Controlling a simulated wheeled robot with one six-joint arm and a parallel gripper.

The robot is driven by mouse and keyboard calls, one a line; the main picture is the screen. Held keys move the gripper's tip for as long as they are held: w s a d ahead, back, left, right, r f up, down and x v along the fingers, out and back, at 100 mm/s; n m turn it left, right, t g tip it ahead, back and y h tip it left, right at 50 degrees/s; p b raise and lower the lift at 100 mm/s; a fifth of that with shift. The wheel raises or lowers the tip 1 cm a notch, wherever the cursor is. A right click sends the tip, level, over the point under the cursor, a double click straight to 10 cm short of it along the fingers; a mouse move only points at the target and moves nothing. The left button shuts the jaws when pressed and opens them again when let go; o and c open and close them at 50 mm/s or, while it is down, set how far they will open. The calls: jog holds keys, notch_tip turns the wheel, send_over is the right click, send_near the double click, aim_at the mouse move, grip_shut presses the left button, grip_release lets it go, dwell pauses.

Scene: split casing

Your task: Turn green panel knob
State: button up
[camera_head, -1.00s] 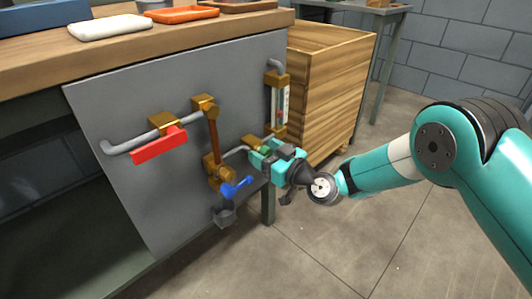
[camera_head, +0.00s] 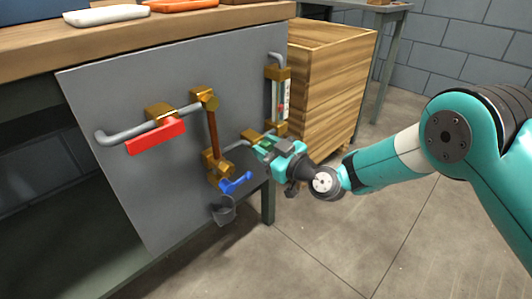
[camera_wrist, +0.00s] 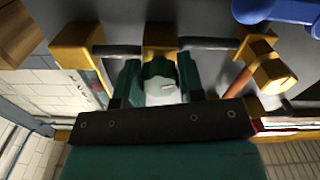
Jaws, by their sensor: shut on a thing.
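The green knob (camera_wrist: 159,78) shows in the wrist view, in front of a brass valve body on the pipe of the grey panel (camera_head: 110,190). My gripper (camera_wrist: 160,82) has one teal finger on each side of the knob and is shut on it. A pale mark shows on the knob's face. In the head view my gripper (camera_head: 268,149) reaches the panel's lower right from the right, and it mostly hides the knob there.
A red lever (camera_head: 156,137) and a blue lever (camera_head: 236,183) stick out on the panel's left and middle. A gauge (camera_head: 283,98) is above my gripper. A wooden crate (camera_head: 325,90) stands behind at right.

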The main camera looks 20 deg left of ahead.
jog(key=n+b, duration=0.3)
jog(key=shift+f+b, duration=0.2)
jog(key=shift+b, duration=0.1)
jog(key=shift+r+n+b, duration=0.15)
jog(key=shift+n+b, duration=0.3)
jog(key=shift+n, duration=0.05)
jog(key=o, duration=0.9)
jog(key=b+v, duration=0.4)
jog(key=v, duration=1.3)
jog(key=shift+s+d+b, duration=0.15)
jog(key=shift+s+b, duration=0.05)
jog(key=shift+b, duration=0.15)
